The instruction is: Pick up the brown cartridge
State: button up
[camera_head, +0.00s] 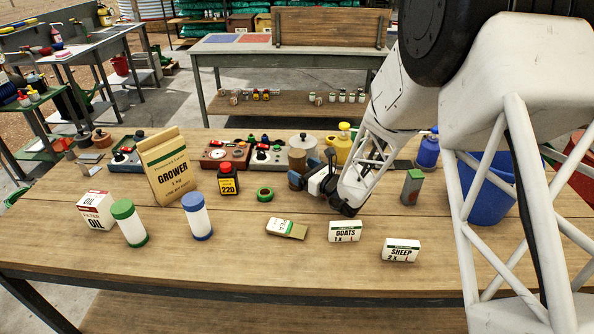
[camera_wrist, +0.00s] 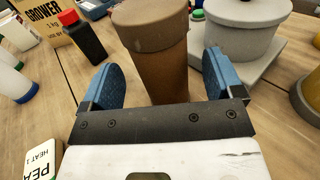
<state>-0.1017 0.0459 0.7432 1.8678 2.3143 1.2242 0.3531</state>
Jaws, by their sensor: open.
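The brown cartridge (camera_wrist: 156,52) stands upright in the wrist view, a cylinder with a wider cap. It also shows in the head view (camera_head: 295,180), partly hidden by my gripper. My gripper (camera_wrist: 163,80) is open, its two blue-padded fingers at either side of the cartridge's lower part. Gaps show between the pads and the cartridge, and I see no grip on it. In the head view my gripper (camera_head: 315,172) reaches in low from the right. The cartridge's base is hidden behind the gripper's body in the wrist view.
A grey lidded pot (camera_wrist: 240,28) stands close behind the cartridge. A blue bucket (camera_head: 489,190) is at the right.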

aim_at(304, 160)
jog(key=shift+x, duration=1.5)
jog(key=shift+r, duration=0.1)
jog(key=c, duration=1.1)
jog(key=shift+r, duration=0.1)
jog(key=shift+c, duration=0.2)
jog(key=shift+r, duration=0.65)
notch_tip(304, 160, up, 2)
jog(key=shift+r, duration=0.1)
jog(key=s+d+r, duration=0.1)
jog(key=s+d, duration=0.3)
jog(key=s, duration=1.1)
jog(key=shift+s+d+r, duration=0.15)
jog(key=shift+d+r, duration=0.05)
